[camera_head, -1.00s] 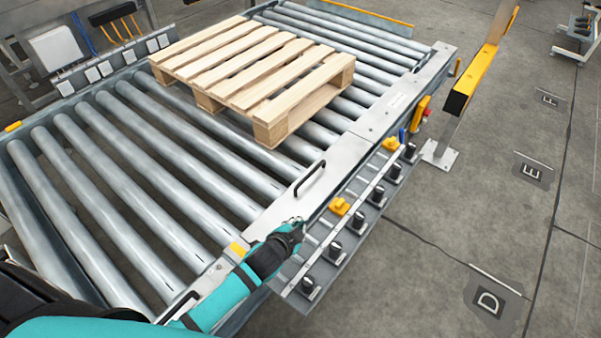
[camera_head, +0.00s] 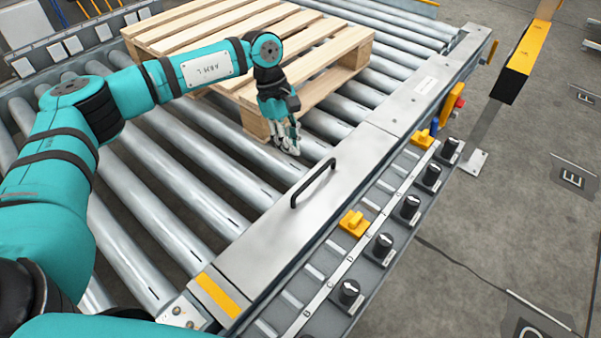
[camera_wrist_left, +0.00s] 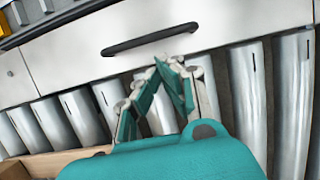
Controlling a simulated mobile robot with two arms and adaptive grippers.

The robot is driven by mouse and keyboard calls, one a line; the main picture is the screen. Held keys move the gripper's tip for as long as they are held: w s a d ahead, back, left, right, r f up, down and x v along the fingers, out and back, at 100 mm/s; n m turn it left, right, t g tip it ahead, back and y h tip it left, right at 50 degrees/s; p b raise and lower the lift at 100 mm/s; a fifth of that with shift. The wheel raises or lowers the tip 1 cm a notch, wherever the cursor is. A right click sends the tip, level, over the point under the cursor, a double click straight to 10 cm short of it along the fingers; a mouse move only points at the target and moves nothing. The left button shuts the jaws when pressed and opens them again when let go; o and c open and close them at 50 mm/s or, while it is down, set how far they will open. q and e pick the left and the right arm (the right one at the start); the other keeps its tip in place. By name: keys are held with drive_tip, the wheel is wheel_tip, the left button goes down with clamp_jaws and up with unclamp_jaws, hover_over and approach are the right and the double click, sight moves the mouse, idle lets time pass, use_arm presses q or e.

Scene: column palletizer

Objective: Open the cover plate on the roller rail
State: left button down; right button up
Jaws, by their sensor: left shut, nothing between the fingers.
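The cover plate (camera_head: 270,235) is a long pale metal strip lying flat along the roller rail, with a black bar handle (camera_head: 313,183) standing up from it. My left gripper (camera_head: 289,146) is shut and empty, pointing down over the rollers beside the plate, left of the handle and apart from it. In the left wrist view the cover plate (camera_wrist_left: 70,50) and its handle (camera_wrist_left: 150,40) lie beyond the closed fingers (camera_wrist_left: 172,66). My right gripper is out of view.
A wooden pallet (camera_head: 215,30) sits on the rollers (camera_head: 150,215) right behind my left gripper. Black knobs (camera_head: 383,245) and yellow blocks (camera_head: 354,222) line the rail's outer side. A yellow-topped post (camera_head: 524,55) stands at the right. The grey floor beyond is open.

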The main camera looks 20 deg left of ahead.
sight(300, 184)
use_arm(q)
drive_tip(key=x, duration=0.6)
drive_tip(key=b+x, duration=0.1)
drive_tip(key=x, duration=0.2)
drive_tip(key=shift+s+a+f, duration=0.15)
drive_tip(key=shift+a+f, duration=0.05)
drive_tip(key=shift+f, duration=0.2)
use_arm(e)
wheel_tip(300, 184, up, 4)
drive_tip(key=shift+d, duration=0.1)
use_arm(q)
drive_tip(key=shift+r, duration=0.2)
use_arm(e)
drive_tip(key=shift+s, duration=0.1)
